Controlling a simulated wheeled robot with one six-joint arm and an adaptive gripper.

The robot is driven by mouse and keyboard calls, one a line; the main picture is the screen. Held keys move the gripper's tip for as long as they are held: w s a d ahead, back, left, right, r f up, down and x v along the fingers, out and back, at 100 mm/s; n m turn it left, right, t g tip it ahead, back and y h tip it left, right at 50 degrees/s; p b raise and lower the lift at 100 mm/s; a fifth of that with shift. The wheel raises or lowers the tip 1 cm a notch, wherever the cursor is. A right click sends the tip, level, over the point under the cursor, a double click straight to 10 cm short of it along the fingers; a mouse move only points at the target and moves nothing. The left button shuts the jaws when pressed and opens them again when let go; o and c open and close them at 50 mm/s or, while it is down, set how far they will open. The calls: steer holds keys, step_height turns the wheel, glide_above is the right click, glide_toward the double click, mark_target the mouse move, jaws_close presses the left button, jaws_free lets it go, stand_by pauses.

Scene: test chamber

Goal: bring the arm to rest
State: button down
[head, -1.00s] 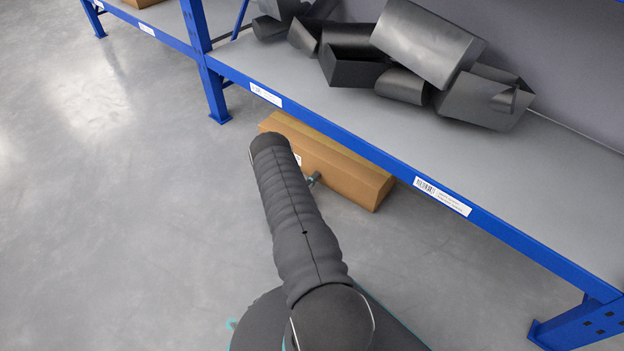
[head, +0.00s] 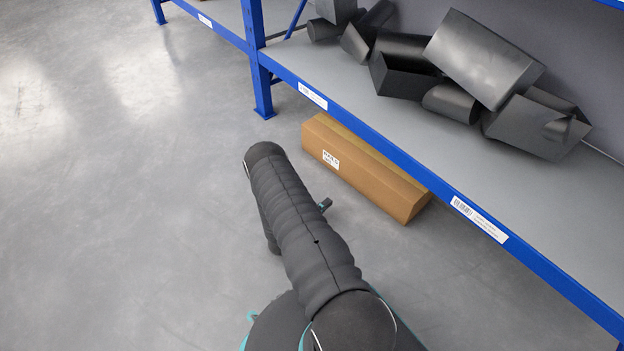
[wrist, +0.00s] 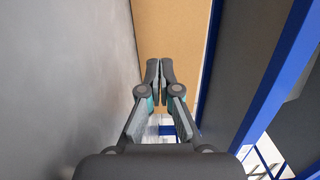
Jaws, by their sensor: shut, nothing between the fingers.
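My gripper (wrist: 159,73) shows in the wrist view with its two fingers together and nothing between them. Beyond the fingertips in that view is the brown face of a cardboard box (wrist: 165,30). In the head view my dark, sleeved arm reaches up and to the left from the bottom of the picture. Most of the gripper is hidden behind the arm there; only a small piece sticks out on the arm's right side, apart from the box in the picture.
The cardboard box (head: 368,178) lies on the floor under the front edge of a blue-framed shelf (head: 395,155). Dark grey boxes and cylinders (head: 480,60) are heaped on the shelf's grey deck. The concrete floor (head: 110,220) to the left is clear.

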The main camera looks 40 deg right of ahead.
step_height(320, 180, up, 21)
steer(key=w+m+g+y+p, duration=0.1)
steer(key=w+m+g+p, duration=0.1)
steer(key=m+g, duration=0.6)
steer(key=s+a+r+m+y+p, duration=0.1)
steer(key=s+a+r+m+y, duration=0.15)
steer(key=r+m, duration=0.45)
steer(key=s+a+r+m+y+p, duration=0.1)
steer(key=s+a+r+m+y, duration=0.3)
steer(key=r, duration=0.6)
steer(key=s+a+r+m+t+y+p, duration=0.2)
steer(key=s+a+r+m+t+y, duration=0.3)
steer(key=s+a+r+m, duration=0.3)
steer(key=s+a+r+m+t+y+p, duration=0.3)
steer(key=s+a+r+m+t+y, duration=0.2)
steer(key=s+a+r+m, duration=0.3)
steer(key=shift+s+a+r+m, duration=0.35)
steer(key=shift+a+r+m, duration=1.15)
steer(key=shift+a+r, duration=2.5)
steer(key=shift+d+r, duration=0.45)
